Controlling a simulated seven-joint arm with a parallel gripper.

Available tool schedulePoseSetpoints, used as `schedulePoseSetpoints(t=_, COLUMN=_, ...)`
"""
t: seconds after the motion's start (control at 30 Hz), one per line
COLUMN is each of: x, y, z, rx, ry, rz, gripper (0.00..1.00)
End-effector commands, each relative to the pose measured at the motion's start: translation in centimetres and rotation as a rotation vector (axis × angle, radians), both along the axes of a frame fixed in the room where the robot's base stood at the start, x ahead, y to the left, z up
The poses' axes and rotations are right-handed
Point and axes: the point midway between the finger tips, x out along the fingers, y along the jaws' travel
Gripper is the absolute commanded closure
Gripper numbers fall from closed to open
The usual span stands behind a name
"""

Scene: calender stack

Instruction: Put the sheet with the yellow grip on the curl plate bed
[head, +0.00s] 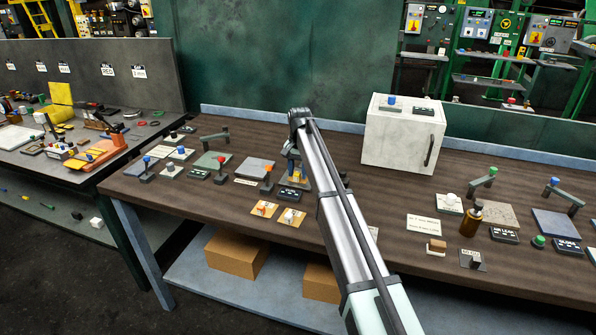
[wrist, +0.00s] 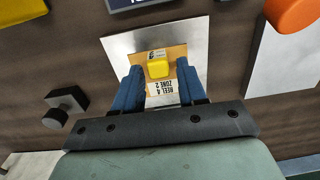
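My gripper (wrist: 160,68) is open, with one blue finger on each side of the yellow grip and a gap on both sides. In the head view my gripper (head: 292,160) is low over this sheet, mostly hidden by my arm. Several flat plates lie on the bench, such as a grey one (head: 254,168) and a green one (head: 210,160). Their labels are too small to read.
Sheets with an orange grip (head: 263,208) and a white grip (head: 290,216) lie in front. A white cabinet (head: 400,140) and a brown bottle (head: 471,220) stand to the right. The bench's front edge has free room.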

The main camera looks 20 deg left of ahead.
Motion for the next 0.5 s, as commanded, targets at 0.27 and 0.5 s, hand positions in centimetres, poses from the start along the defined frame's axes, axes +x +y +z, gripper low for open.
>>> schedulePoseSetpoints(t=0.27, x=0.0, y=0.0, z=0.0, rx=0.0, ry=0.0, rz=0.0, gripper=0.52)
schedulePoseSetpoints(t=0.5, x=0.1, y=0.0, z=1.6, rx=0.001, ry=-0.001, rz=0.0, gripper=0.52)
